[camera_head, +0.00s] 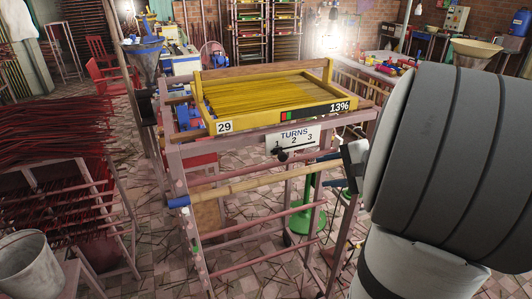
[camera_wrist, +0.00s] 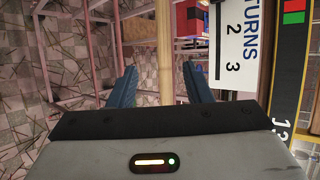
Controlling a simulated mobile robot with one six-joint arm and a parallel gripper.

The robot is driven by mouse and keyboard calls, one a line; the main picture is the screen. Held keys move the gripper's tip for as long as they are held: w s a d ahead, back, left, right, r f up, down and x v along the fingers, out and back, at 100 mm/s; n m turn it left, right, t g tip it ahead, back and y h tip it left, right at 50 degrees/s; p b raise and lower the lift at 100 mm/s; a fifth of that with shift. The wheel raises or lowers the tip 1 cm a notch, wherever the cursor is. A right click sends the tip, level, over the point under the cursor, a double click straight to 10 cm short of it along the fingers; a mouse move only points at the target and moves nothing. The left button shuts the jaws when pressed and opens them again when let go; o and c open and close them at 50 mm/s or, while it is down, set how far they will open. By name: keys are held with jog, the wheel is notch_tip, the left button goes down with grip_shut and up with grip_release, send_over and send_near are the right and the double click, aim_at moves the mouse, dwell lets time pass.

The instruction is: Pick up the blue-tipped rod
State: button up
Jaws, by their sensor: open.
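The blue-tipped rod (camera_head: 262,183) is a pale bamboo pole lying across the front of a pink metal frame, below the TURNS sign. Its blue tip (camera_head: 179,202) sticks out at the left end. My gripper (camera_head: 345,166) is at the rod's right end in the head view, where my arm partly hides it. In the wrist view the rod (camera_wrist: 166,45) runs up the picture between the two blue fingers of my gripper (camera_wrist: 160,78). The fingers stand apart with a gap visible on each side of the rod. The blue tip is not in the wrist view.
A yellow tray (camera_head: 222,127) of thin sticks, marked 29 and 13%, sits on top of the frame (camera_head: 190,158). The white TURNS sign (camera_head: 292,138) hangs close above the rod. A grey bucket (camera_head: 30,268) and red stick racks stand at left. Sticks litter the tiled floor.

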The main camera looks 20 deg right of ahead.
aim_at(303, 172)
jog(key=x, duration=0.2)
jog(key=p+x, duration=0.1)
jog(key=x, duration=0.4)
jog(key=shift+w+d+r+p, duration=0.1)
jog(key=shift+w+d+p, duration=0.1)
jog(key=shift+w+p, duration=0.2)
grip_shut()
dwell(0.3)
